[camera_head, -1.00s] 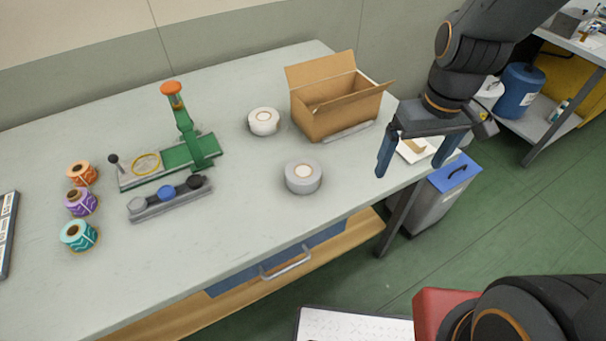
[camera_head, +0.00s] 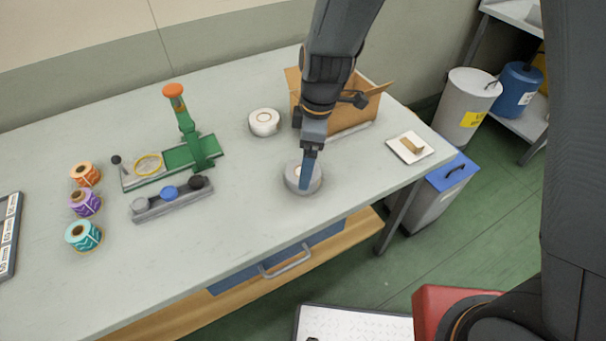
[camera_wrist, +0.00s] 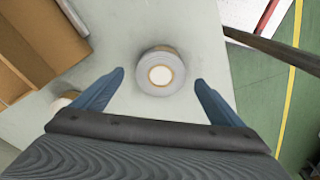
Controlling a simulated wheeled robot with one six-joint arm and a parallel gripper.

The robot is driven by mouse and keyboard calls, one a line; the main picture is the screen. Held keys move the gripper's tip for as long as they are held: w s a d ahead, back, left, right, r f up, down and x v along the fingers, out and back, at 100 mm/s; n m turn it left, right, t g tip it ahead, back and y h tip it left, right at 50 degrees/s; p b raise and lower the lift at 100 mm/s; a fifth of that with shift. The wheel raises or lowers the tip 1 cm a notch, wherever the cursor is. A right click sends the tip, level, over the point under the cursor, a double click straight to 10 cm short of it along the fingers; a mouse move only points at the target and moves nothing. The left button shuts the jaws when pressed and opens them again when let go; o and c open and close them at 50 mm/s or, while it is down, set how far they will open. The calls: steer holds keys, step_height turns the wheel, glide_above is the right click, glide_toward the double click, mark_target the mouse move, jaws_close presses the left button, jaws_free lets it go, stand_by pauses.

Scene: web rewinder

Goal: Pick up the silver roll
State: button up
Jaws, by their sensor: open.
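The silver roll (camera_head: 291,178) lies flat on the grey table, partly hidden by my gripper in the head view. In the wrist view the silver roll (camera_wrist: 160,72) shows whole, with a pale core, ahead of and between my finger tips. My gripper (camera_head: 304,188) points down over the roll in the head view, its fingers seen edge-on. In the wrist view my gripper (camera_wrist: 160,78) is open, with a blue finger to each side and nothing held. I cannot tell the exact height above the roll.
A white roll (camera_head: 264,122) stands behind the silver one, close to an open cardboard box (camera_head: 355,115). A green rewinder (camera_head: 186,150) and a grey rack with knobs (camera_head: 170,200) are to the left. The table in front of the roll is clear.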

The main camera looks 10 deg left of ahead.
mark_target(293, 169)
steer(key=shift+s+a+f+p, duration=0.15)
steer(key=shift+f+p, duration=0.1)
steer(key=shift+f, duration=0.55)
steer(key=shift+w+a+f+p, duration=0.1)
steer(key=shift+f+p, duration=0.2)
steer(key=shift+f, duration=0.5)
steer(key=shift+s+a+f+p, duration=0.15)
steer(key=shift+f+p, duration=0.1)
steer(key=shift+f, duration=0.55)
steer(key=shift+w, duration=0.1)
steer(key=c, duration=1.3)
steer(key=shift+r, duration=0.1)
